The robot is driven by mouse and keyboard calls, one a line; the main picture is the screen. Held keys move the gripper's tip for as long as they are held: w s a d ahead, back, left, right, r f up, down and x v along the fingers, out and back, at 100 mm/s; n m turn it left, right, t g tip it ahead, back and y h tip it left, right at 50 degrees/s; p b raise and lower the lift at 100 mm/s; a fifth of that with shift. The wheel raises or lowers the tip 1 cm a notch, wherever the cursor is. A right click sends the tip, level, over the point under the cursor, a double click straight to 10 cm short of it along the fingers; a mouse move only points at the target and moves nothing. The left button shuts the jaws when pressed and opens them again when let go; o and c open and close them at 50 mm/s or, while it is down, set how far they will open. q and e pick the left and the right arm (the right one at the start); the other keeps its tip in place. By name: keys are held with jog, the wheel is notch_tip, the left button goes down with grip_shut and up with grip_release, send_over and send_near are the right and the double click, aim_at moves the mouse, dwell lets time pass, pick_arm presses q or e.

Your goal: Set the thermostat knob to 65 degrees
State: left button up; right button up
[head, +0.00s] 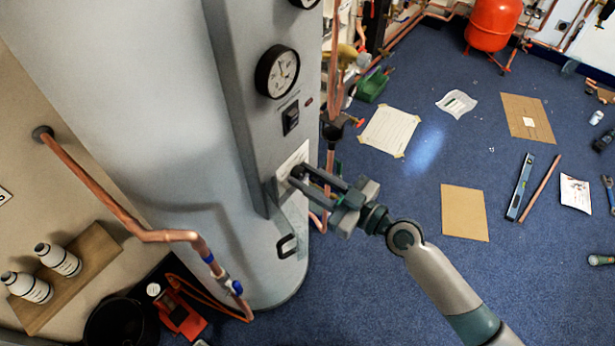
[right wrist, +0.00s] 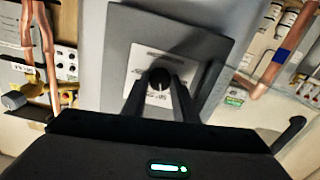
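The thermostat knob (right wrist: 159,79) is a small dark round knob on a pale printed plate (right wrist: 150,62), set in the grey panel of a tall cylinder. In the right wrist view it lies between the tips of my right gripper (right wrist: 160,86). The fingers stand apart, one on each side of it; whether they touch it I cannot tell. In the head view my right gripper (head: 298,174) reaches the plate (head: 292,160) from the right and hides most of the knob. The scale marks are too small to read. My left gripper is not in view.
The grey cylinder (head: 170,130) carries a dial gauge (head: 277,72) and a black switch (head: 291,118) above the plate. Copper pipes (head: 120,205) run at left. The blue floor holds sheets and a level (head: 520,188).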

jog(key=shift+m, duration=0.5)
jog(key=shift+m+b, duration=0.3)
jog(key=shift+m, duration=0.7)
jog(key=m, duration=0.2)
jog(key=shift+m, duration=0.3)
jog(key=m, duration=0.6)
jog(key=m+p, duration=0.1)
jog(key=m, duration=0.3)
jog(key=shift+m, duration=0.4)
jog(key=m+p, duration=0.1)
jog(key=m, duration=0.4)
jog(key=shift+f, duration=0.1)
